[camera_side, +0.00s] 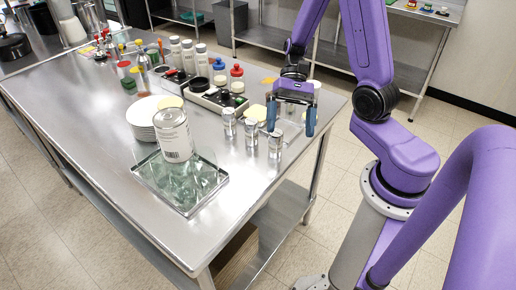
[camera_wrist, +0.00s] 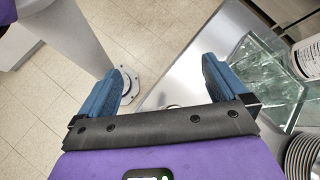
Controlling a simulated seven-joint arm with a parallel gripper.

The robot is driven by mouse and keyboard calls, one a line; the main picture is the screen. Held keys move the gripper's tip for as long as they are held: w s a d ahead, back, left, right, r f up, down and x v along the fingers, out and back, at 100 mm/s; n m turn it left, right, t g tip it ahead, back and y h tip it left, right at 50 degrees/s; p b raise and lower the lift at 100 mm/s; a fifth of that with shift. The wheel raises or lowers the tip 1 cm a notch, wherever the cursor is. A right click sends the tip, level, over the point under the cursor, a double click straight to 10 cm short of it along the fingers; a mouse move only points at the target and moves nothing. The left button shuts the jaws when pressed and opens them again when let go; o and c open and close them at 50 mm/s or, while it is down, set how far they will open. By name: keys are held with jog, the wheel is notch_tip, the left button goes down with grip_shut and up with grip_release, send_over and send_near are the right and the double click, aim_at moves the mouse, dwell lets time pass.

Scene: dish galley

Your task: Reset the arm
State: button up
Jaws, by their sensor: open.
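My gripper (camera_side: 290,118) has blue fingers and is open and empty. In the side view it hangs over the right part of the steel table (camera_side: 105,169), just above several small metal cylinders (camera_side: 251,130). In the wrist view my gripper (camera_wrist: 160,88) shows its two fingers wide apart, with floor and the table edge seen between them. My arm is purple and reaches in from the right.
Several bottles (camera_side: 190,56), shakers and boxes crowd the table's far side. The near left of the table is bare.

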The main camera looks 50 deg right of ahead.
jog(key=s+a+r+n+t+h, duration=0.2)
jog(key=s+n, duration=0.4)
jog(key=n, duration=0.4)
jog(key=s+a+r+n+t+h, duration=0.3)
jog(key=s+n+h, duration=0.2)
jog(key=n, duration=0.5)
jog(key=shift+s+a+r+h, duration=0.35)
jog(key=shift+r+h, duration=0.05)
jog(key=shift+h, duration=0.1)
